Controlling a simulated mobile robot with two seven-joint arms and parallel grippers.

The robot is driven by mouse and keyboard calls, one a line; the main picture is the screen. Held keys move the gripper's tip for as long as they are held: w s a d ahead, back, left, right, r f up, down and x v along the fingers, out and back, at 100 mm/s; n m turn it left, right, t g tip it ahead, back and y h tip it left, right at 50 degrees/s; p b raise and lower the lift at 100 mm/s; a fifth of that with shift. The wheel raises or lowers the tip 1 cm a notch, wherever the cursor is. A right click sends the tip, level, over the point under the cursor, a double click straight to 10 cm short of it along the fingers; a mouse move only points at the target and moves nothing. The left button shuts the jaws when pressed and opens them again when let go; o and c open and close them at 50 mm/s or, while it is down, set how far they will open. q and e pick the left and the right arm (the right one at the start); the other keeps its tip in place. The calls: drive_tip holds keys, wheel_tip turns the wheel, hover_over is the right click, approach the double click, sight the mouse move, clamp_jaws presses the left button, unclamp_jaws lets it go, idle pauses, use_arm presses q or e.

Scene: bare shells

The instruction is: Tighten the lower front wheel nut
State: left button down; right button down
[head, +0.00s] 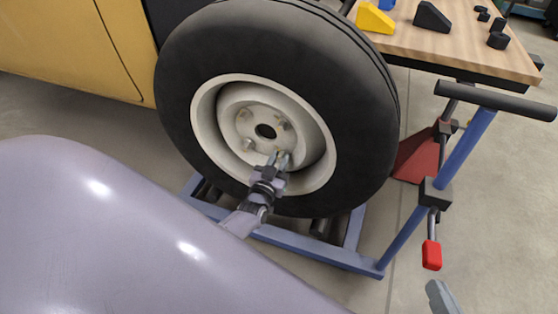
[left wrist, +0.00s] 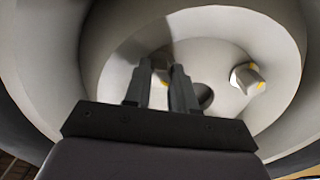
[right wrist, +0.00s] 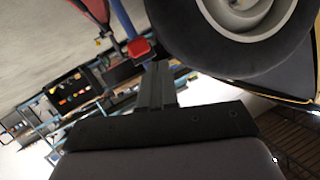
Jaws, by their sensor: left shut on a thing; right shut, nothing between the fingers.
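The wheel has a black tyre (head: 185,80) and a pale rim (head: 205,105) with a dark centre hole (head: 265,131). My left gripper (head: 280,158) reaches into the rim, shut on the lower right wheel nut. In the left wrist view that nut (left wrist: 161,68) shows between and behind the fingers (left wrist: 162,82), mostly hidden. Another nut (head: 247,145) sits to its left in the head view. A nut with a yellow mark (left wrist: 247,78) is free in the left wrist view. My right gripper (head: 438,292) is shut and empty, low at the right; its fingers (right wrist: 157,82) touch each other.
The wheel stands at a blue wheeled frame (head: 320,255) with an upright post and black handle (head: 497,100). A red-ended lever (head: 431,254) sticks out there. A wooden bench (head: 460,52) with blocks stands behind. A yellow body panel (head: 60,45) is at left.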

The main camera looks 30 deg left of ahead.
sight(280, 159)
use_arm(q)
drive_tip(key=c, duration=0.9)
unclamp_jaws()
drive_tip(key=shift+c, duration=0.2)
drive_tip(key=shift+s, duration=0.1)
use_arm(e)
drive_tip(key=shift+r, duration=0.1)
use_arm(q)
drive_tip(key=shift+s+r+p, duration=0.1)
drive_tip(key=shift+s+p, duration=0.2)
drive_tip(key=shift+p, duration=0.05)
drive_tip(key=shift+p+v, duration=0.85)
drive_tip(key=shift+v, duration=0.35)
drive_tip(key=p+v, duration=0.1)
drive_tip(key=v, duration=0.3)
drive_tip(key=shift+p, duration=0.3)
use_arm(e)
drive_tip(key=shift+s+d+r+h, duration=0.2)
drive_tip(key=shift+d+r+h, duration=0.05)
drive_tip(key=shift+d+h, duration=0.5)
drive_tip(key=shift+g, duration=0.3)
